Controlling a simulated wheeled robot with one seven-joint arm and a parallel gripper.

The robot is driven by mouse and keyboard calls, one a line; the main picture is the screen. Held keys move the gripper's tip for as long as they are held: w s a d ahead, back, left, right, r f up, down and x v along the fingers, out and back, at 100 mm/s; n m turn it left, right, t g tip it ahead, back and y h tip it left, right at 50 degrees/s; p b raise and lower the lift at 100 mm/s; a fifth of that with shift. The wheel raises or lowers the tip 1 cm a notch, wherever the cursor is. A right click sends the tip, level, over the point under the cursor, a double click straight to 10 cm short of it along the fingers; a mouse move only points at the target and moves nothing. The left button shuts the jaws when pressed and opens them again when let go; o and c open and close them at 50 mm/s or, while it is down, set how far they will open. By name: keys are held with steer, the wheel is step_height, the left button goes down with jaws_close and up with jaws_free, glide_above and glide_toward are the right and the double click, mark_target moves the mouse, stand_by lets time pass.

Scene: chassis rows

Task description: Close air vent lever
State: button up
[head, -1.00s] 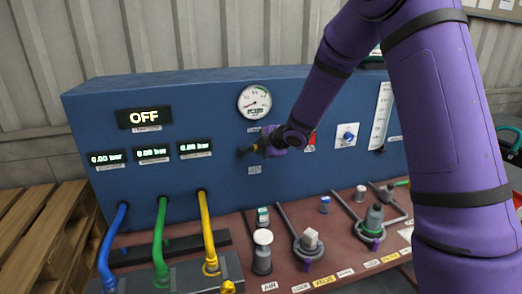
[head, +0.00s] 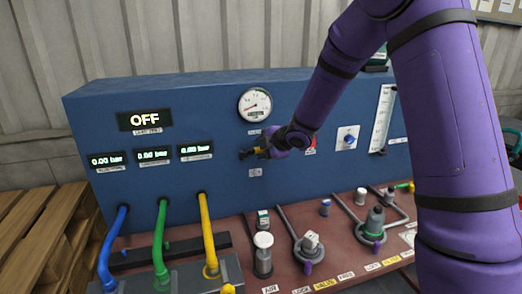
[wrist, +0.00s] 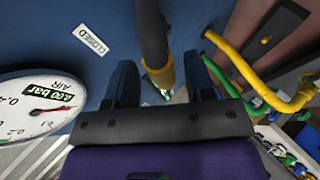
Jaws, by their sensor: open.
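The air vent lever (wrist: 152,30) is a dark rod with a brass-coloured end, on the blue panel. In the wrist view it runs from the top edge down between the two dark fingers of my gripper (wrist: 162,82). The fingers are open, one on each side of its brass end; I cannot tell whether either touches it. In the head view the lever (head: 245,154) points left from my gripper (head: 264,149), below the round gauge. Its pivot is partly hidden by my gripper. A white CLOSED label (wrist: 92,39) is on the panel beside the lever.
The round gauge (head: 255,105) is just above my gripper, and close by in the wrist view (wrist: 37,105). Blue, green and yellow hoses (head: 208,235) stand lower left. Valves and pipes (head: 309,243) cover the red bench below. A pallet (head: 40,240) is at far left.

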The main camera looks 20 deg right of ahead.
steer(key=v, duration=1)
